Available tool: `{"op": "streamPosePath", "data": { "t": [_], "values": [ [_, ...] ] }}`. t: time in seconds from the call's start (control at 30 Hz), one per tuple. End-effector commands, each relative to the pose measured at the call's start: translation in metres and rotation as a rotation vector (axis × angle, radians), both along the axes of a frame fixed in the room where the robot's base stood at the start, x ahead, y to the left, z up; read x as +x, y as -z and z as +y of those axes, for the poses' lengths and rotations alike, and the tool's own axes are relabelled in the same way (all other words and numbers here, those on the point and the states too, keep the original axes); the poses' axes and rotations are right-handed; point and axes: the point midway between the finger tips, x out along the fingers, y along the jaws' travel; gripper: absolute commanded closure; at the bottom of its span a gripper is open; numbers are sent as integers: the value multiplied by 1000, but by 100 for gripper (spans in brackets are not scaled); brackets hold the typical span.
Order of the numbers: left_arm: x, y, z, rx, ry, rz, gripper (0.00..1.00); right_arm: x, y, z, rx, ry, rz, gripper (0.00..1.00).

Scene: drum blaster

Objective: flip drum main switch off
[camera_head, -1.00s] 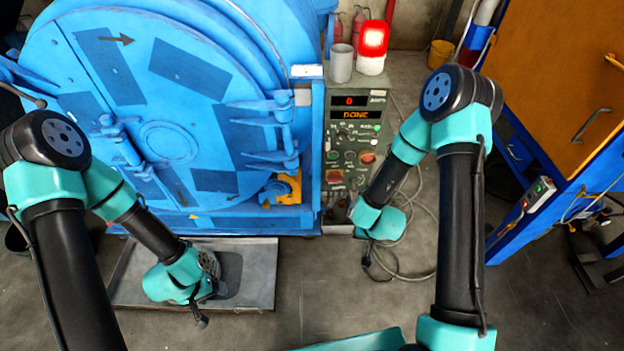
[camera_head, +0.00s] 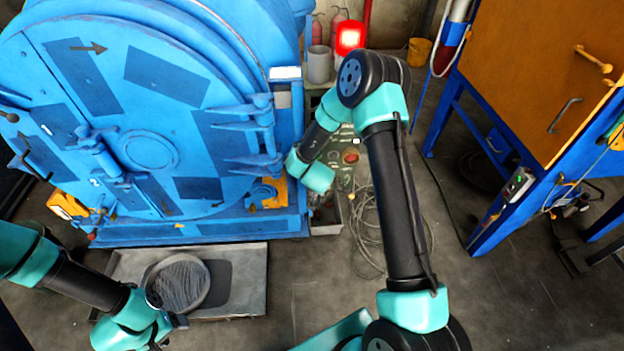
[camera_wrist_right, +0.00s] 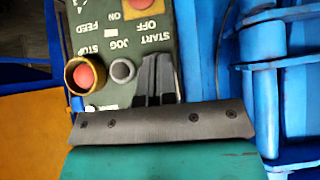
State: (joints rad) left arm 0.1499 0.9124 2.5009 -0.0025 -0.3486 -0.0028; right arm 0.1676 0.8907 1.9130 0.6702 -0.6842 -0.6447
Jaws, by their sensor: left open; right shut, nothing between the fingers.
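The green control panel (camera_head: 347,145) stands right of the blue drum machine (camera_head: 150,150); my right arm covers most of its face. In the right wrist view the panel (camera_wrist_right: 112,42) appears upside down. The main switch (camera_wrist_right: 133,6), red on a yellow plate with ON and OFF lettering, is cut off by the top edge, so its position cannot be told. My right gripper (camera_wrist_right: 157,62) is shut and empty, its tips over the panel near the START lettering, below the switch in that picture; contact cannot be told. My left gripper (camera_head: 180,321) is open, low at the left, away from the panel.
A red lamp (camera_head: 350,37) glows beside a grey cup (camera_head: 319,64) above the panel. A red button in a yellow ring (camera_wrist_right: 85,75) sits near my right fingers. A grey tray (camera_head: 240,305) holds a dark round object (camera_head: 180,285). Cables (camera_head: 370,240) lie on the floor.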

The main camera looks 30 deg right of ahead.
Motion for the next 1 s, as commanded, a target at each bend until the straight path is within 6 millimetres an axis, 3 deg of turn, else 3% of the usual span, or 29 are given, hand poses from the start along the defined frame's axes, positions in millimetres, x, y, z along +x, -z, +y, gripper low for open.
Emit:
{"op": "streamPosePath", "data": {
  "t": [0.27, 0.7, 1.0],
  "values": [
    [0, 0, 0, 0, 0, 0, 32, 17, 20, -8, 0, 1, 0, 100],
    [0, 0, 0, 0, 0, 0, 32, 64, 72, -28, 2, 1, 0, 100],
    [0, 0, 0, 0, 0, 0, 32, 63, 107, -28, 1, 0, 2, 100]
  ]
}}
